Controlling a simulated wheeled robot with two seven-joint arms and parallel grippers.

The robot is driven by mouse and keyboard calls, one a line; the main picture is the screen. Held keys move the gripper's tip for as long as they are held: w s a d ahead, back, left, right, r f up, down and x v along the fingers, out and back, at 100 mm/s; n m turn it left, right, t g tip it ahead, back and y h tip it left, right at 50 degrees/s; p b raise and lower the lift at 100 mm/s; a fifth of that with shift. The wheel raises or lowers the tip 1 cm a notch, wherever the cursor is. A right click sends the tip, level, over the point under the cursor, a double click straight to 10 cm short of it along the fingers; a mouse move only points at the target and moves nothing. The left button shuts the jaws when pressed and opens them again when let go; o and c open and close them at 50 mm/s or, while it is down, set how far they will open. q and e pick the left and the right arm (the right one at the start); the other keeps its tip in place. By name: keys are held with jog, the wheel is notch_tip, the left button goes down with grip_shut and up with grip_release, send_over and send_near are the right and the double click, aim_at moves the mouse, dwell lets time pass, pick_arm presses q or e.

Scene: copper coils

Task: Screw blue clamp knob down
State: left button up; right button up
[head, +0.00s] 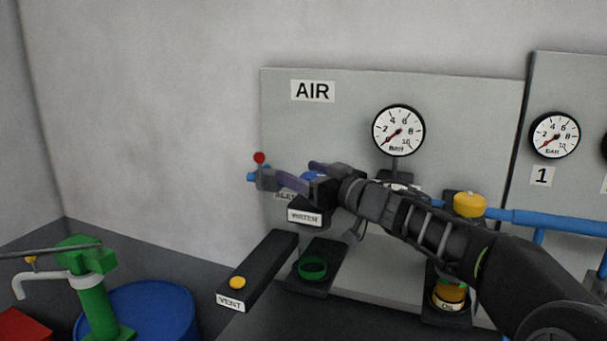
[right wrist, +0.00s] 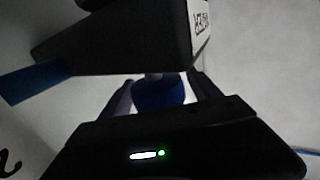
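My right gripper (head: 304,174) reaches in from the right, in front of the AIR panel, with its two purple-grey fingers pointing left. The blue clamp knob (head: 313,176) shows as a small blue patch between the fingers, mostly hidden by the gripper. In the right wrist view the blue knob (right wrist: 160,95) sits between the two fingers, one on each side. The fingers are close to the knob's sides; I cannot tell whether they press on it. A black block labelled WATER (head: 305,216) lies just below the gripper. My left gripper is not in view.
The AIR panel (head: 460,105) stands behind with a dial gauge (head: 398,130). A red-tipped valve (head: 260,158) is just left of the fingers. Below are a VENT block (head: 258,268) with a yellow button and a green ring (head: 312,267). A blue drum (head: 150,312) stands lower left.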

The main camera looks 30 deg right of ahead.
jog(key=c, duration=1.3)
